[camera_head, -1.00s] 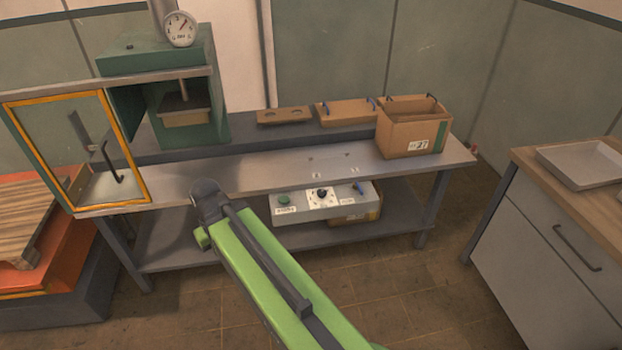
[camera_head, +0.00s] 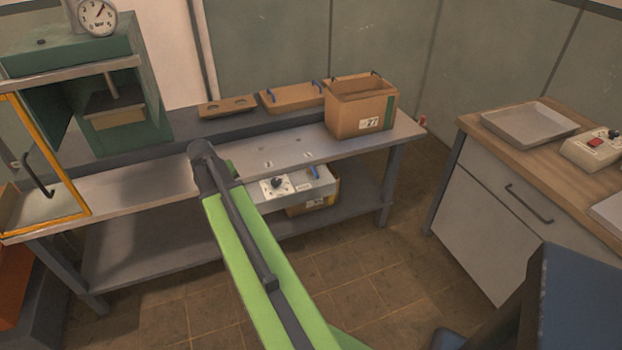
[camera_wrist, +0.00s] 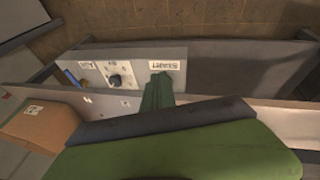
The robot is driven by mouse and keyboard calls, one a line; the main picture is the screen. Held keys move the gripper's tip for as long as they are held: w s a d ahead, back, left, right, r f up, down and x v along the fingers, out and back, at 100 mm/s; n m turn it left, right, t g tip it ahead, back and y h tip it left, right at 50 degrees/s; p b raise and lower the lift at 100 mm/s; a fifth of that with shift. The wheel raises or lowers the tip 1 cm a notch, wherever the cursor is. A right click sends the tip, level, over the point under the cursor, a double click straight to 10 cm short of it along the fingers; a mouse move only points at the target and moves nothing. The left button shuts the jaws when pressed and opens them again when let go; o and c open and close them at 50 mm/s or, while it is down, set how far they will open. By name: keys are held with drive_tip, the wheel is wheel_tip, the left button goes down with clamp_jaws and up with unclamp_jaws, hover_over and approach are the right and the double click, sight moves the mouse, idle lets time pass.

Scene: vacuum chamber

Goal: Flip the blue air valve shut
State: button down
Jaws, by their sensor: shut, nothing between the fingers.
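The blue air valve (camera_head: 314,171) is a small blue lever at the right end of a grey control panel (camera_head: 302,189) under the bench's front edge. It looks tilted; whether it is open or shut is too small to tell. The wrist view sees the panel upside down, with the valve (camera_wrist: 71,77) at its left end. My gripper (camera_wrist: 158,76) is shut and empty, its dark green fingers in front of the panel near the START label. The valve lies left of the fingers there, apart from them.
A black knob (camera_head: 278,182) sits between the arm and the valve. A cardboard box (camera_head: 345,120) stands on the metal bench (camera_head: 140,187) above. A lower shelf (camera_head: 150,251) runs below the panel. The floor (camera_head: 365,265) is open between bench and cabinet (camera_head: 485,215).

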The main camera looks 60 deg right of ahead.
sight(314, 173)
drive_tip(key=s+d+m+h, duration=0.1)
drive_tip(key=s+d, duration=0.2)
drive_tip(key=d, duration=0.4)
drive_tip(key=s+d+m+b, duration=0.1)
drive_tip(key=s+d, duration=0.2)
drive_tip(key=d, duration=0.4)
drive_tip(key=s+d+g+h, duration=0.1)
drive_tip(key=s+d, duration=0.2)
drive_tip(key=d, duration=0.5)
drive_tip(key=shift+s+f+m+h+b, duration=0.15)
drive_tip(key=shift+s+m+h+b, duration=0.15)
drive_tip(key=shift+s+m, duration=0.1)
drive_tip(key=b+x, duration=0.9)
drive_tip(key=x, duration=0.2)
drive_tip(key=shift+w+a+f, duration=0.15)
drive_tip(key=shift+a, duration=0.1)
drive_tip(key=shift+s+d, duration=1.25)
drive_tip(key=shift+d, duration=0.25)
